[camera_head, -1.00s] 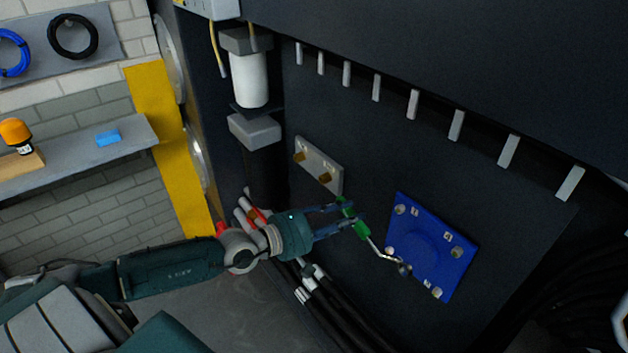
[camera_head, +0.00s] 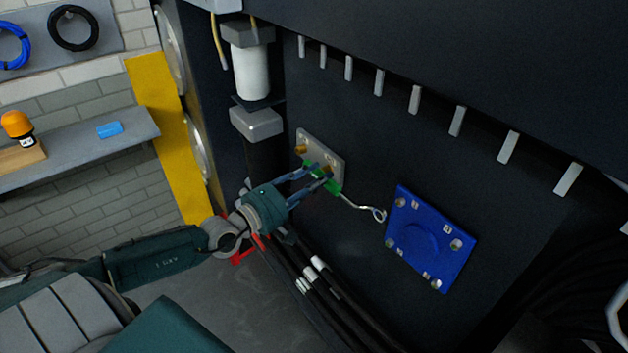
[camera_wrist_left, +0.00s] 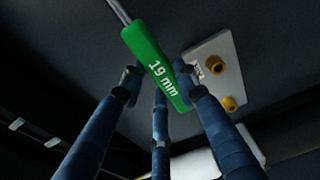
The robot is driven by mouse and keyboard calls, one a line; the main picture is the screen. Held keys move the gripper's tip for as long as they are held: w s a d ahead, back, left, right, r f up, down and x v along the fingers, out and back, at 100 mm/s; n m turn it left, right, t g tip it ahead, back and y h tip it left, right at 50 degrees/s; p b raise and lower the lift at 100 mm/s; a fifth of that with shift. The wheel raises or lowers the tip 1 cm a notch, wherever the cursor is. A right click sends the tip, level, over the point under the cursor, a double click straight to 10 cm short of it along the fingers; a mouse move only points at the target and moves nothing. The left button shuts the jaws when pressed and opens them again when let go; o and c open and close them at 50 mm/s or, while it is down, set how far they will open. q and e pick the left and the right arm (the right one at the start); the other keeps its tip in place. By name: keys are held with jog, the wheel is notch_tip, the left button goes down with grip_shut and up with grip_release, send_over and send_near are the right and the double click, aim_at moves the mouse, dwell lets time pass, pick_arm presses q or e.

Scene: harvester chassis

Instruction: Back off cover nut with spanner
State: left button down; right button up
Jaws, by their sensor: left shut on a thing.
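The spanner (camera_head: 358,206) has a green handle and a bright metal shaft with a ring end. My left gripper (camera_head: 322,174) is shut on its green handle. In the left wrist view the handle (camera_wrist_left: 155,65) reads "19 mm" and lies between the blue fingers (camera_wrist_left: 160,92). The ring end points right, just left of the blue cover (camera_head: 419,244), and looks clear of the nuts. The cover is a square plate with a round raised middle on the dark chassis wall. Its corner nuts include an upper left nut (camera_head: 400,203), a right nut (camera_head: 456,244) and a bottom nut (camera_head: 436,284).
A pale plate with brass fittings (camera_head: 332,152) is on the wall close behind my left gripper; it also shows in the left wrist view (camera_wrist_left: 225,52). Black hoses (camera_head: 325,290) run below. A white cylinder (camera_head: 250,73) stands upper left. A row of pale tabs lines the top.

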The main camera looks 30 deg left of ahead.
pick_arm(q)
jog(key=x, duration=0.4)
jog(key=shift+s+d, duration=0.1)
jog(key=shift+d, duration=0.05)
jog(key=shift+s+r, duration=0.1)
jog(key=shift+r, duration=0.15)
jog(key=shift+f, duration=0.15)
jog(key=shift+w+d, duration=0.1)
jog(key=shift+w, duration=0.15)
dwell(0.7)
jog(key=shift+b+x, duration=0.3)
jog(key=shift+x, duration=0.7)
jog(key=shift+d, duration=0.1)
jog(key=shift+d+f+n+b, duration=0.1)
jog(key=shift+f+n+b, duration=1)
jog(key=shift+f+b, duration=0.45)
